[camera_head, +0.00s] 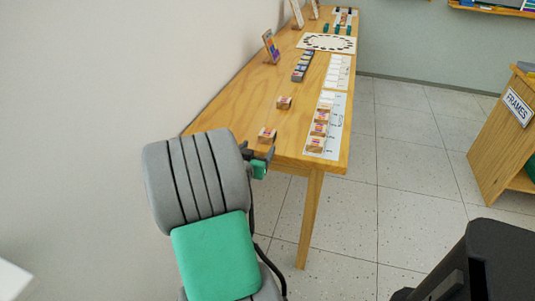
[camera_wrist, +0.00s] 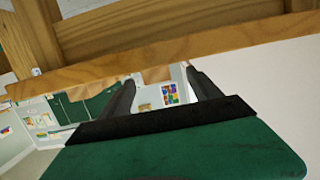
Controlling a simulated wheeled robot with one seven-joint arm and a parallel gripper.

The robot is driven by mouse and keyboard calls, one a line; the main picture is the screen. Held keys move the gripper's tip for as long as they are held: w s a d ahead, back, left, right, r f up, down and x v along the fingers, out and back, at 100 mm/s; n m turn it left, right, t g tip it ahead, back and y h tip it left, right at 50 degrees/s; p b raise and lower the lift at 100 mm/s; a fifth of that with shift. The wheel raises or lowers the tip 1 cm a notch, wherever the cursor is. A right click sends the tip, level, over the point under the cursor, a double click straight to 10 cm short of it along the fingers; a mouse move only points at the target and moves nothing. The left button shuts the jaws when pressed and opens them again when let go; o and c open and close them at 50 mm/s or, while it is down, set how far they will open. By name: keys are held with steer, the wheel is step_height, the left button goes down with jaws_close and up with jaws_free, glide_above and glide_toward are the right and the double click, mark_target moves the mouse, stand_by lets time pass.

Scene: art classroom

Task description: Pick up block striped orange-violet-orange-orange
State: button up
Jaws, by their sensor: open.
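Small striped blocks stand on the long wooden table (camera_head: 235,103). One block (camera_head: 267,135) is at the near left corner, close to my gripper. Another block (camera_head: 284,102) is farther back. Several more, including the nearest block (camera_head: 315,146), stand in a column on a white sheet (camera_head: 335,128) at the right. Their stripes are too small to read, so I cannot tell which is orange-violet-orange-orange. My gripper (camera_head: 266,153) is at the table's near edge, partly hidden by my arm. In the wrist view my gripper (camera_wrist: 162,91) is open with nothing between its fingers; no block shows there.
A row of dark blocks (camera_head: 302,66), a small stand with a card (camera_head: 271,47) and an oval-marked sheet (camera_head: 326,42) are farther along the table. A wall runs along the left. A wooden cabinet labelled FRAMES (camera_head: 510,140) is at right. The floor between is clear.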

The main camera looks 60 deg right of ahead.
mark_target(265, 139)
steer(key=shift+s+d+h, duration=0.2)
steer(key=shift+s+d, duration=0.1)
steer(key=shift+d, duration=0.25)
steer(key=shift+s+d+h, duration=0.2)
steer(key=shift+s+d, duration=0.05)
steer(key=shift+d, duration=0.25)
steer(key=x, duration=0.6)
steer(key=shift+w+d+r+p, duration=0.2)
steer(key=shift+w+d+p, duration=0.15)
steer(key=shift+w+p, duration=0.05)
steer(key=c, duration=1.4)
steer(key=shift+c, duration=0.2)
